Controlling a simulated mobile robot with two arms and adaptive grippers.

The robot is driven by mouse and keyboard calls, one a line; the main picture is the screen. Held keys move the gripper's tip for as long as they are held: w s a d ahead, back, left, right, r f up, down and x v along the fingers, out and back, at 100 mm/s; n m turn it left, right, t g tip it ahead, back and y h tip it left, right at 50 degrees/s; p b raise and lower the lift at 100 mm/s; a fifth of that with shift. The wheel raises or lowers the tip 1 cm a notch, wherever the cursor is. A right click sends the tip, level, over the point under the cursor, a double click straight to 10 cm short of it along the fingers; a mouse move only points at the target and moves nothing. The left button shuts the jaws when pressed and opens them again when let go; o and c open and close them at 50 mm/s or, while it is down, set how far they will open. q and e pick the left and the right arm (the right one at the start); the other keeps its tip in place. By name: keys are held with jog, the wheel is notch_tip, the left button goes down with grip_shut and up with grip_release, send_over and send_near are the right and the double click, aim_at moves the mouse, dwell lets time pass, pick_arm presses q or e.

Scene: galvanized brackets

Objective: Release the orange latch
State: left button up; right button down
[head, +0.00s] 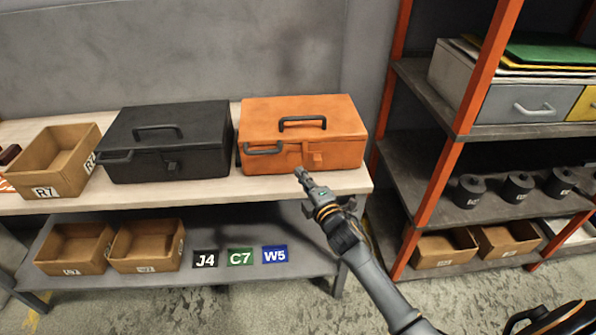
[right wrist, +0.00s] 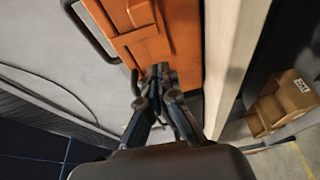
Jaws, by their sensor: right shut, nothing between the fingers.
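The orange toolbox (head: 345,118) stands on the bench top with its lid down. My right gripper (head: 300,173) is shut and empty, just in front of the box's lower front and a little left of and below the latch. In the right wrist view the shut fingertips (right wrist: 160,75) are close to the orange front (right wrist: 160,48), below a raised orange block that looks like the latch (right wrist: 140,13). Whether they touch the box is unclear. My left gripper is out of view.
A black toolbox (head: 190,118) stands close on the left, with a cardboard bin (head: 60,190) beyond it. The bench's front edge (head: 230,192) runs below the boxes. An orange-posted shelf rack (head: 435,190) stands to the right.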

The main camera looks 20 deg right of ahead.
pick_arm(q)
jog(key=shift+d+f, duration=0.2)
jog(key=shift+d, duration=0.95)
pick_arm(e)
jog(key=s, duration=0.7)
jog(key=shift+d, duration=0.4)
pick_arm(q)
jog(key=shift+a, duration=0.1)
